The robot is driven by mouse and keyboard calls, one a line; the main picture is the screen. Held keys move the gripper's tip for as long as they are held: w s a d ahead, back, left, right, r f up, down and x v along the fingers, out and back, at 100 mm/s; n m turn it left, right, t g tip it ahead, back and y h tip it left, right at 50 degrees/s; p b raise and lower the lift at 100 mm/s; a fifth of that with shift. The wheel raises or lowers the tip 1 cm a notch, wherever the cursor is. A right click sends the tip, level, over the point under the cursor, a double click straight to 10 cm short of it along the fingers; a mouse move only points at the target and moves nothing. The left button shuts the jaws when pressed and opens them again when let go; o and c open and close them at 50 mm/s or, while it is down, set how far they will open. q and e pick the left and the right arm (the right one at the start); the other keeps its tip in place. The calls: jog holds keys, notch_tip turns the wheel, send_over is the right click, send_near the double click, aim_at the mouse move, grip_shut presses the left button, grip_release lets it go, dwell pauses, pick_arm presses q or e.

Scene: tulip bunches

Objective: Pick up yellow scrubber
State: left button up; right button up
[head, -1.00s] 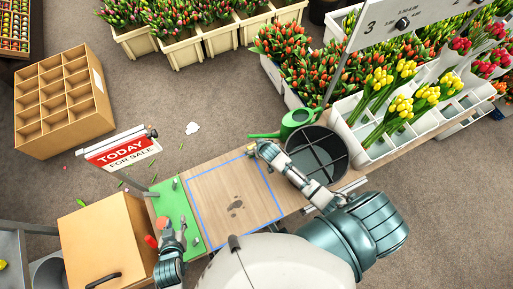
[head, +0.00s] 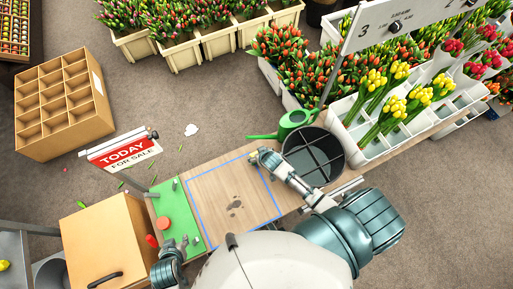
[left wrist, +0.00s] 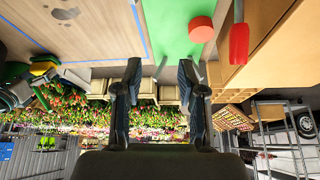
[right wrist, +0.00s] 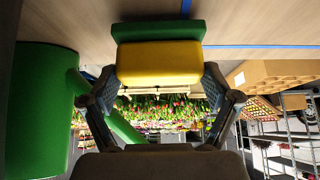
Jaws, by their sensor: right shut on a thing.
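The yellow scrubber (right wrist: 158,62) has a yellow body and a green pad (right wrist: 158,30). In the right wrist view it sits between the two fingers of my right gripper (right wrist: 158,90), which is shut on it. In the head view my right gripper (head: 260,157) is at the back edge of the blue-outlined wooden board, and the scrubber is mostly hidden there. My left gripper (left wrist: 158,85) is open and empty. In the head view it (head: 180,246) is near the front of the green mat.
A green watering can (head: 284,126) and a dark divided bucket (head: 314,156) stand right of my right gripper. The green mat (head: 182,215) bears a red-orange disc (head: 163,223). A wooden box (head: 105,245) is at left. The blue-outlined board (head: 232,195) is mostly clear.

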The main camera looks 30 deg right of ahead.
jog(key=s, duration=0.3)
jog(key=shift+s+a+r+p, duration=0.1)
jog(key=shift+s+a+p, duration=0.1)
jog(key=shift+s+p, duration=0.15)
pick_arm(q)
jog(key=s+a+f+g+p, duration=0.1)
jog(key=s+a+f+g, duration=0.15)
jog(key=s, duration=0.25)
jog(key=shift+g+y, duration=0.4)
jog(key=shift+g, duration=0.05)
jog(key=f+p, duration=0.1)
jog(key=f, duration=0.1)
jog(key=f+p, duration=0.1)
jog(key=f, duration=0.2)
jog(key=d+f+p, duration=0.1)
jog(key=f, duration=0.2)
jog(key=shift+w+d+f, duration=0.1)
jog(key=shift+w, duration=0.25)
jog(key=shift+s+f, duration=0.1)
jog(key=shift+f, duration=0.65)
pick_arm(e)
notch_tip(320, 180, up, 14)
jog(key=shift+f, duration=0.2)
jog(key=shift+s+d, duration=0.1)
